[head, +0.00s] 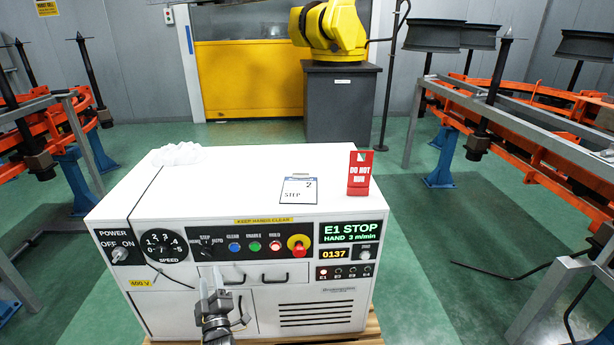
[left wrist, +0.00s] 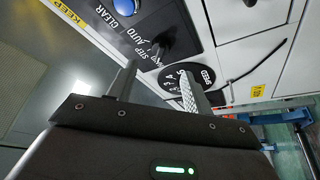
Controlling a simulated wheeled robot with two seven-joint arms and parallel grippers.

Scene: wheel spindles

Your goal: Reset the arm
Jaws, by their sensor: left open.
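The white control cabinet (head: 190,207) stands in front of me. Its panel has a mode knob (head: 207,247), blue (head: 234,247), green (head: 254,247) and red (head: 275,246) buttons, and a red emergency stop (head: 298,245) on yellow. The display (head: 347,231) reads "E1 STOP HAND 3 m/min". The leftmost small lamp below is lit red. A yellow robot arm (head: 335,25) stands behind on a grey pedestal. My left gripper (head: 212,285) is open and empty, low before the cabinet front. In the left wrist view its fingers (left wrist: 156,88) show against the panel, near the mode knob (left wrist: 158,46) and speed dial (left wrist: 172,76). My right gripper is out of view.
A red "DO NOT RUN" sign (head: 361,173) and a "STEP 2" card (head: 299,190) are on the cabinet top. Drawer handles (head: 273,279) project from the front. Orange racks with spindles (head: 485,100) stand on both sides.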

